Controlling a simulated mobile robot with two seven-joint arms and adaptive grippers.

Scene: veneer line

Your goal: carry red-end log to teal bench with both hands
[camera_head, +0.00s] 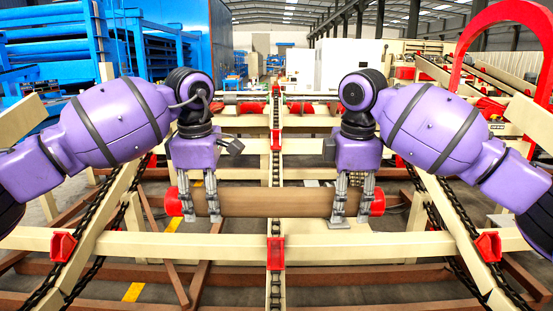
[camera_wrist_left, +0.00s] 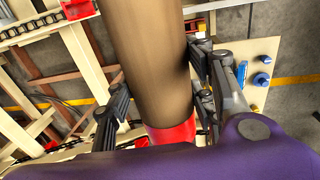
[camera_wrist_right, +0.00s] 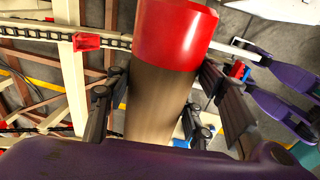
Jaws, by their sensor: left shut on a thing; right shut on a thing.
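The red-end log (camera_head: 275,203) is a brown cylinder with a red band at each end. It lies level across the middle of the head view. My left gripper (camera_head: 201,214) is shut on the log near its left end, and my right gripper (camera_head: 352,216) is shut on it near its right end. In the left wrist view the log (camera_wrist_left: 150,60) sits between the finger pads, with a red end below. In the right wrist view the log's red end (camera_wrist_right: 172,35) reaches past the fingers. I cannot make out a teal bench for sure in any view.
Cream conveyor beams (camera_head: 170,245) with dark chains and red brackets (camera_head: 275,253) run below and around the log. Blue racks (camera_head: 50,45) stand at the back left. A red arch (camera_head: 465,55) stands at the back right. A pale panel with blue knobs (camera_wrist_left: 245,75) shows beneath.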

